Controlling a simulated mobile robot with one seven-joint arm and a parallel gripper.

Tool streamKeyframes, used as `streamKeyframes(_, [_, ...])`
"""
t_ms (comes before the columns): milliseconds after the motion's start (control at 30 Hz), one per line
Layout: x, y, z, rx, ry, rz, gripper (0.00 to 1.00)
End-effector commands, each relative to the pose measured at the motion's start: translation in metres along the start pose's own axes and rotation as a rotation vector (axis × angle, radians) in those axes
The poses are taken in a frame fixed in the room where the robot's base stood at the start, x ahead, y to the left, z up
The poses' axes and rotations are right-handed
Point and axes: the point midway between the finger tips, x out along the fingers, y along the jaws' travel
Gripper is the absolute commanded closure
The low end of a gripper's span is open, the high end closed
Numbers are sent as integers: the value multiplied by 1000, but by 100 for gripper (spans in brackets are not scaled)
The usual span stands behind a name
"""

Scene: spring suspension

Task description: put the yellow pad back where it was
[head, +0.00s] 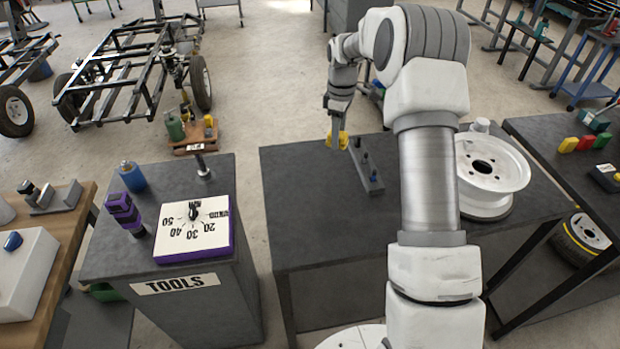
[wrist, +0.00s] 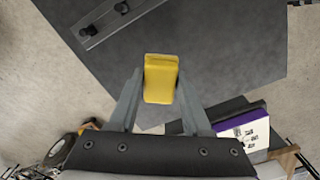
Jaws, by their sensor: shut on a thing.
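A yellow pad (wrist: 160,78) is held between the two fingers of my gripper (wrist: 160,98) in the wrist view, standing out beyond the fingertips. In the head view the same pad (head: 341,140) shows at my gripper (head: 337,132), by the far left edge of the dark middle table (head: 310,215). Its height above the tabletop is hard to tell. A grey bar with several dark pegs (head: 374,183) lies on that table just right of my gripper, apart from the pad.
A white wheel rim (head: 510,170) sits on the table's right side. The tools cabinet (head: 110,262) with a dial box (head: 190,248) stands left. The table's left front is clear.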

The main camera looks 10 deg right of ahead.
Motion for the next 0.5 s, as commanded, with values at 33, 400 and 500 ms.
streamKeyframes(33, [10, 15, 0, -75, 2, 2, 100])
streamKeyframes(400, [15, 69, 10, -521, 3, 0, 100])
streamKeyframes(500, [15, 72, 10, -563, 3, -2, 100])
